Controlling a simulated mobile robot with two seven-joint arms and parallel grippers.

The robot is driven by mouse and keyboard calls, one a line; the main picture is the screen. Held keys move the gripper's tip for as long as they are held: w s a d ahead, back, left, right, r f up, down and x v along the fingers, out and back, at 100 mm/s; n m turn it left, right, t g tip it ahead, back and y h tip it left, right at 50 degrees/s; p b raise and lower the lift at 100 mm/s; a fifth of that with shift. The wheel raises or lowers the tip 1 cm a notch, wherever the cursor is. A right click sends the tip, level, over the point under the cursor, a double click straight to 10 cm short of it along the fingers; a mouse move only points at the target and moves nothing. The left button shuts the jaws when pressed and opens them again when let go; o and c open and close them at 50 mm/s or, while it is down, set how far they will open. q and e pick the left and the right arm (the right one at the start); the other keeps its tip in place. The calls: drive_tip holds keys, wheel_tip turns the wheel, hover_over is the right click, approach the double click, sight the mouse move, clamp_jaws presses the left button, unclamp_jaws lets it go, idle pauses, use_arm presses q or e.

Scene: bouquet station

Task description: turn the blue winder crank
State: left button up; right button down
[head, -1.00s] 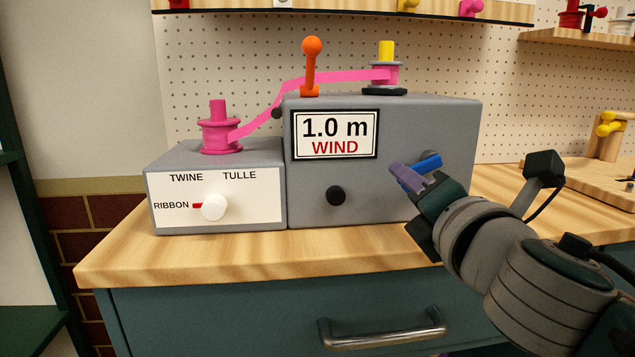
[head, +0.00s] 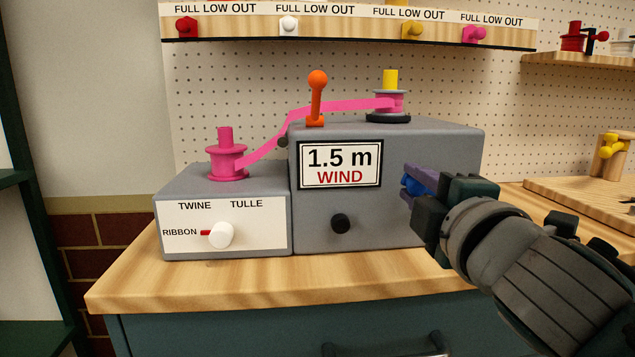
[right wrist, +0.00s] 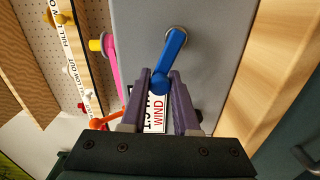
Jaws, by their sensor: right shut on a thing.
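The blue winder crank (right wrist: 170,52) is on the right part of the front of the grey winder box (head: 450,160). My right gripper (head: 412,182) is shut on the crank's knob end, which shows between its purple fingers in the right wrist view (right wrist: 160,88). In the head view the fingers hide most of the crank. The display sign (head: 340,165) on the box reads 1.5 m WIND. A pink ribbon (head: 340,105) runs from the pink spool (head: 226,160) on the left box to the reel (head: 390,100) on top of the winder. My left gripper is not in view.
An orange lever (head: 316,95) stands on the winder box, and a black knob (head: 340,223) is on its front. The selector knob (head: 222,235) on the left box points at RIBBON. A wooden board (head: 590,190) lies to the right on the bench.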

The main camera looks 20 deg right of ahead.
drive_tip(key=shift+r+m, duration=0.25)
drive_tip(key=shift+m, duration=0.05)
drive_tip(key=c, duration=0.7)
unclamp_jaws()
drive_tip(key=shift+d+f, duration=0.1)
drive_tip(key=v, duration=1)
